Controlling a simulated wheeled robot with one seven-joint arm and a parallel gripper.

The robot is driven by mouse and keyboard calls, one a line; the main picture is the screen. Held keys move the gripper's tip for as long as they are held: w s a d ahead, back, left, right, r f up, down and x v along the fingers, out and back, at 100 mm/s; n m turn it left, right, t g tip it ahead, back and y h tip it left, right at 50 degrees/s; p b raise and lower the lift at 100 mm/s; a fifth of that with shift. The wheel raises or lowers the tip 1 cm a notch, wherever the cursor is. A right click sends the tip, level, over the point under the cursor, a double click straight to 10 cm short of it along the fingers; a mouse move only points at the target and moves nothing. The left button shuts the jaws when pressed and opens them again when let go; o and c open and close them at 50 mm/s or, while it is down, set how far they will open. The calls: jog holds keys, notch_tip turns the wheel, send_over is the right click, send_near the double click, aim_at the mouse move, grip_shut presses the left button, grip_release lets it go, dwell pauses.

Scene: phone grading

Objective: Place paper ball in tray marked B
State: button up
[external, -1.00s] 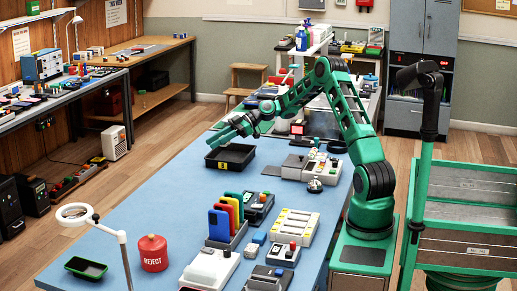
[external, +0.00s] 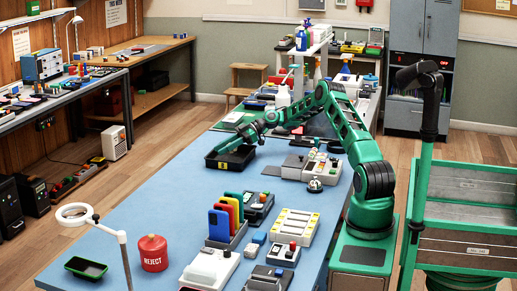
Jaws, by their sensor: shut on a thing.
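A black tray (external: 236,171) with a small yellow label on its front stands on the blue table, left of my arm. The letter on the label is too small to read for sure. My gripper (external: 216,151) is low over this tray, its fingers pointing down and left at the tray's back left part. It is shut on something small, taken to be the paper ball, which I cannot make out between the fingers. Whether the fingers or the held thing touch the tray's floor I cannot tell.
Right of the tray are a grey-and-white device (external: 294,167) and a silver bell (external: 315,185). Nearer are upright coloured phones in a rack (external: 226,232), a red REJECT can (external: 152,253) and a green-rimmed tray (external: 86,268). The table left of the labelled tray is clear.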

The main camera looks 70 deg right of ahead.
jog(key=shift+f, duration=1.55)
jog(key=shift+c, duration=0.2)
jog(key=o, duration=0.7)
jog(key=shift+f, duration=0.1)
jog(key=shift+o, duration=0.2)
